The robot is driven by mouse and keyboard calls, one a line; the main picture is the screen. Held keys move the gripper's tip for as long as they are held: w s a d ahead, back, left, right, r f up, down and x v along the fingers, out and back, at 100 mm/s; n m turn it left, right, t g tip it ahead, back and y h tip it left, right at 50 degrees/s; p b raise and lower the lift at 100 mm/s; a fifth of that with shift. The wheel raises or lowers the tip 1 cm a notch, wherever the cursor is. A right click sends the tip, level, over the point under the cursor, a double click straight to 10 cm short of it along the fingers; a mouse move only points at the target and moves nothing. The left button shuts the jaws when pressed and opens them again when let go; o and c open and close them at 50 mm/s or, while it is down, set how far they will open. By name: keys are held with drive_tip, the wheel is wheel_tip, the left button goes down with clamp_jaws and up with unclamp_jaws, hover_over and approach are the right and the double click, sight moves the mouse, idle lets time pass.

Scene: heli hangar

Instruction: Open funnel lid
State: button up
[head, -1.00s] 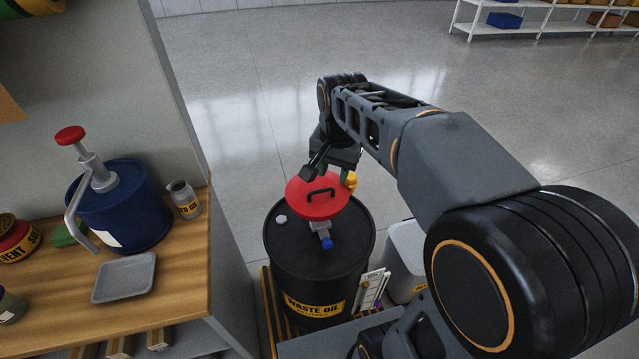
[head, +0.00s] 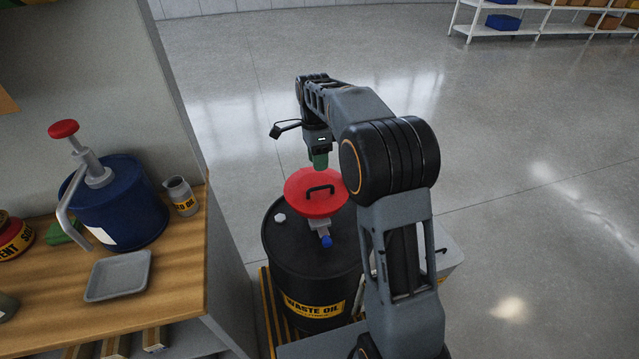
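The red funnel lid (head: 302,201) with a black handle (head: 319,191) sits shut on the funnel on top of the black waste oil drum (head: 290,255). A grey fitting with a blue knob (head: 326,241) shows below the lid's near edge. My gripper (head: 320,162) hangs over the lid's far edge, behind the handle. A green finger part points down at the rim; whether it touches cannot be told. The fingers overlap in this view, so their opening is unclear. I see nothing held.
A wooden bench at left holds a blue pump can (head: 118,205), a grey tray (head: 118,276) and a small oil can (head: 181,196). A pale bin (head: 440,255) stands right of the drum, partly behind my arm. Open floor lies behind.

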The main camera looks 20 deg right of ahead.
sight(320, 182)
drive_tip(key=f, duration=0.2)
drive_tip(key=s+f, duration=0.1)
drive_tip(key=f, duration=0.4)
drive_tip(key=shift+s+f, duration=0.1)
drive_tip(key=shift+s, duration=0.15)
clamp_jaws()
idle(0.3)
